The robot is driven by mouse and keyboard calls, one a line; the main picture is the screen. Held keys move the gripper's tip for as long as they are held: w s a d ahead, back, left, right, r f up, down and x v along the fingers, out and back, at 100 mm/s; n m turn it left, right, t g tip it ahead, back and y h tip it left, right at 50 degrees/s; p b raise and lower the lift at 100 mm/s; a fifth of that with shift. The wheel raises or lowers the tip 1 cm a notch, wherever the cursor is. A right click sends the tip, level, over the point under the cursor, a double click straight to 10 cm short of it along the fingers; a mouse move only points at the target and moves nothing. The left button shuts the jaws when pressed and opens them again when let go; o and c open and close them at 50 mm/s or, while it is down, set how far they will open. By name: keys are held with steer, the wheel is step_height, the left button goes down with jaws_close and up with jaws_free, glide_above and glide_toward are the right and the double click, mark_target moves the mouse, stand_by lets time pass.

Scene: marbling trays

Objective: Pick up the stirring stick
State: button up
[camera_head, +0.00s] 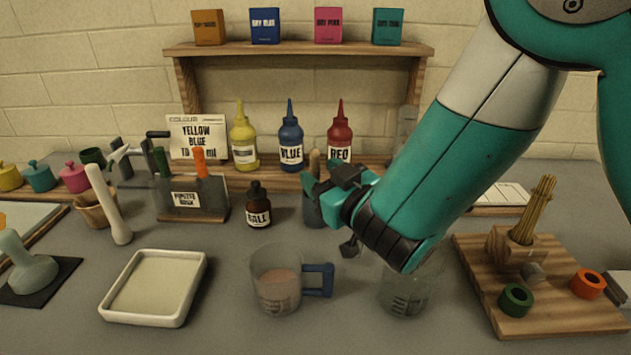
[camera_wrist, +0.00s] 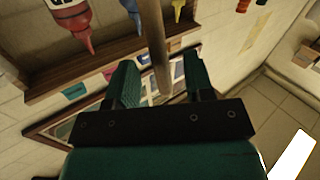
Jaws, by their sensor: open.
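The fingers are apart, with visible gaps on both sides of the stick. In the head view only the stick's rounded top (camera_head: 314,160) shows behind my gripper (camera_head: 334,190). A dark grey cup (camera_head: 312,212) stands below it, partly covered by the gripper. Whether the stick stands in that cup is hidden.
A measuring jug (camera_head: 275,285) with pinkish contents and a glass beaker (camera_head: 405,290) stand in front. A dropper bottle (camera_head: 257,210) is left of the cup. Yellow (camera_head: 244,140), blue (camera_head: 290,140) and red (camera_head: 340,135) bottles stand behind. A white tray (camera_head: 125,312) lies front left.

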mark_target(314, 165)
steer(key=p+x, duration=0.1)
steer(key=p, duration=0.1)
steer(key=p+x, duration=0.2)
steer(key=shift+w+r, duration=0.1)
steer(key=shift+r, duration=0.25)
steer(key=shift+w+a+f+p, duration=0.35)
steer(key=shift+w+a+p, duration=0.05)
steer(key=shift+w+p, duration=0.1)
jaws_close()
